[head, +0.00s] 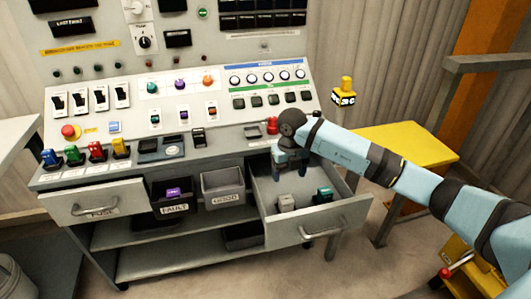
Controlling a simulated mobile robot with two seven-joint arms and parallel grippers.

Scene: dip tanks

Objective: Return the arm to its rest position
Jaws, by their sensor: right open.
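My right arm comes in from the right edge and reaches over the open right drawer (327,232) of the console. My right gripper (291,172) points down over the back of that drawer, open, with nothing seen between its fingers. In the drawer in front of it lie a grey block (286,203) and a teal block (323,194), both apart from the gripper. My left gripper is not in view.
The console panel (180,85) with switches and knobs rises behind. A bin labelled FAULT (172,206) holds a purple block; a grey bin (223,187) stands beside it. A yellow table (415,142) is at right. A left drawer (95,203) and lower shelves are below.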

